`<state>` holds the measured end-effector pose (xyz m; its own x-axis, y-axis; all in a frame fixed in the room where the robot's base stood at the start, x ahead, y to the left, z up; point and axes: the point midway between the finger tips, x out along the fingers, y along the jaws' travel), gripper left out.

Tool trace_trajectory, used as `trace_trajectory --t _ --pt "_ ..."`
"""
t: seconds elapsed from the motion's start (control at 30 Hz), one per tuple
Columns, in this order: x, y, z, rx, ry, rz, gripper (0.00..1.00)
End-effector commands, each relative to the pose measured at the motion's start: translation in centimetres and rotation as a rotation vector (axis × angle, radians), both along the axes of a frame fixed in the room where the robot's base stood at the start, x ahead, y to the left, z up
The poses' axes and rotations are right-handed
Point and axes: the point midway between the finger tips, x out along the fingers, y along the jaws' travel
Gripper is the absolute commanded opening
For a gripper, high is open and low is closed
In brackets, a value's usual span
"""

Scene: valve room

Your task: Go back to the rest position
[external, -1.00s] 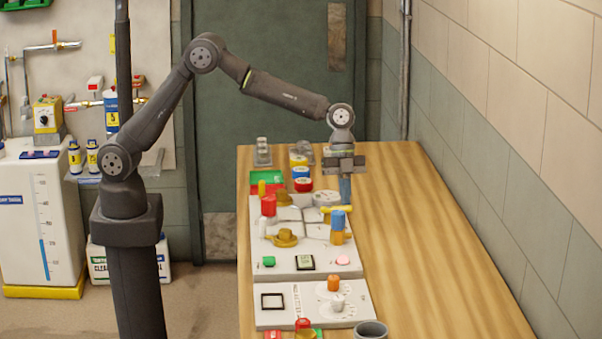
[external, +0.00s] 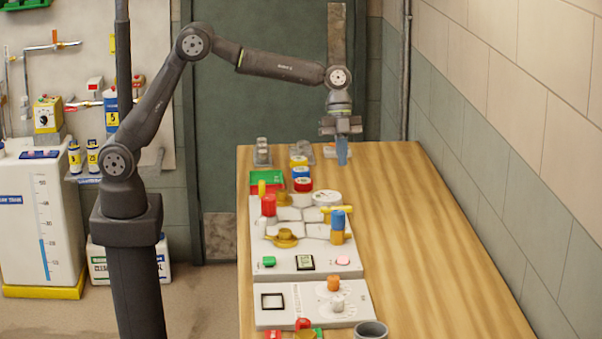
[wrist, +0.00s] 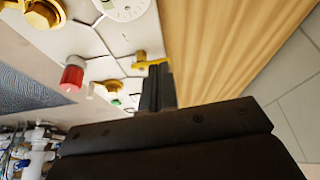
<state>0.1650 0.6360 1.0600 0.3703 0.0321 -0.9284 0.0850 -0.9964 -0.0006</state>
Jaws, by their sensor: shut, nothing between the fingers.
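My gripper (external: 342,152) hangs above the wooden bench, fingers pointing down, over the far right part of the valve panel. It is shut with nothing between its fingers, and it touches nothing that I can see. In the wrist view my gripper's dark fingers (wrist: 158,88) show close together, with the panel and bench beyond them. The white valve panel (external: 290,262) lies on the bench below, with a yellow-handled valve (external: 338,210), a blue cylinder (external: 338,220) and a red knob (external: 268,205). The red knob also shows in the wrist view (wrist: 73,74).
A second white panel (external: 350,312) and a grey cup (external: 370,330) are at the near end. The bench's right side (external: 430,240) is clear. A tiled wall (external: 500,130) stands to the right.

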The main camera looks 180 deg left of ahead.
Motion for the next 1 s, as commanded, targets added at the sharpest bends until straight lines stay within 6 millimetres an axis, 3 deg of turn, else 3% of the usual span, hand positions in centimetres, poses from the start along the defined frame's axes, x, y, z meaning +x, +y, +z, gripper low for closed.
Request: trace_trajectory --t 0.77,1.0 --pt "-0.3 0.0 0.7 -0.001 0.000 0.000 0.00" --pt "0.5 -0.1 -1.2 -0.004 0.001 -0.001 0.00"
